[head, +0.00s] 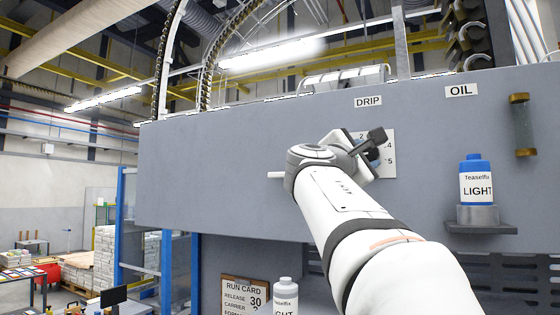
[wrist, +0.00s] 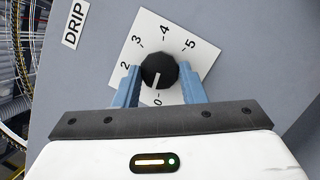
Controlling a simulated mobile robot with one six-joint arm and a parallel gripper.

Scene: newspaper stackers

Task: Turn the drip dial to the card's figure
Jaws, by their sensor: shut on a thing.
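The drip dial is a black knob (wrist: 158,70) on a white number plate (wrist: 146,30) in the wrist view. Its white pointer line points at or near 0. I can read 0, 2, 3, 4 and 5; the figure 1 is not visible. My gripper (wrist: 160,74) is shut on the knob, with a blue finger on each side. In the head view my gripper (head: 370,152) covers most of the dial below the DRIP label (head: 368,101). The run card (head: 233,288) hangs low; RELEASE 30 shows, a CARRIER line follows, and its lower part is cut off.
A blue-capped Teaselfix LIGHT bottle (head: 475,184) stands on a small shelf (head: 480,228) under the OIL label (head: 461,90). A second bottle (head: 286,298) stands beside the card. A brass-ended tube (head: 522,125) is on the panel's right. The panel's left (head: 200,170) is clear.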

